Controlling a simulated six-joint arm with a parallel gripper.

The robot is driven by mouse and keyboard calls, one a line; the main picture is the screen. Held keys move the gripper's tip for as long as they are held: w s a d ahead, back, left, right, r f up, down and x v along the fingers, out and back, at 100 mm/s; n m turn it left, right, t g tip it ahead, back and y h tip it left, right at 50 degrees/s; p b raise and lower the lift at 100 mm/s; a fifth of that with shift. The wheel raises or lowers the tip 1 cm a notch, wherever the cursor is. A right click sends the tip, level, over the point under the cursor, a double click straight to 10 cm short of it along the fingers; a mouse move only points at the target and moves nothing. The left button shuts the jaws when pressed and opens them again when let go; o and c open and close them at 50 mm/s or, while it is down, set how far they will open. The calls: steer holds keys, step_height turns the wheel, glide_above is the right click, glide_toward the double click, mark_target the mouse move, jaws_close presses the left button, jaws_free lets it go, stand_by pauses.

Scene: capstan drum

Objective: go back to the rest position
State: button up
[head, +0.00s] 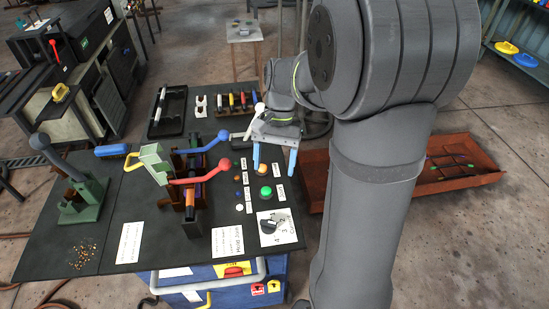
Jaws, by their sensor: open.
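My gripper (274,160) hangs over the right part of the dark bench (100,215), its two blue fingers pointing down and apart. It is open, with nothing visible between the fingers. The capstan drum assembly (190,195), with red-knobbed and blue-knobbed levers, stands left of my gripper. My arm covers the right side of the view. Whether the fingertips touch the bench cannot be told.
A green lever press (82,195) stands at the bench's left. A rack of coloured cylinders (236,101) and a black tray (167,112) lie at the back. A reddish-brown tray (455,175) is on the floor at right. Blue drawers (205,290) are below the front edge.

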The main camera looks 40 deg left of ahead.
mark_target(269, 222)
steer(key=shift+w+r, duration=0.15)
steer(key=shift+r, duration=0.2)
stand_by(0.3)
steer(key=x, duration=1.7)
steer(key=shift+s+d+f, duration=0.1)
steer(key=shift+s+f, duration=0.1)
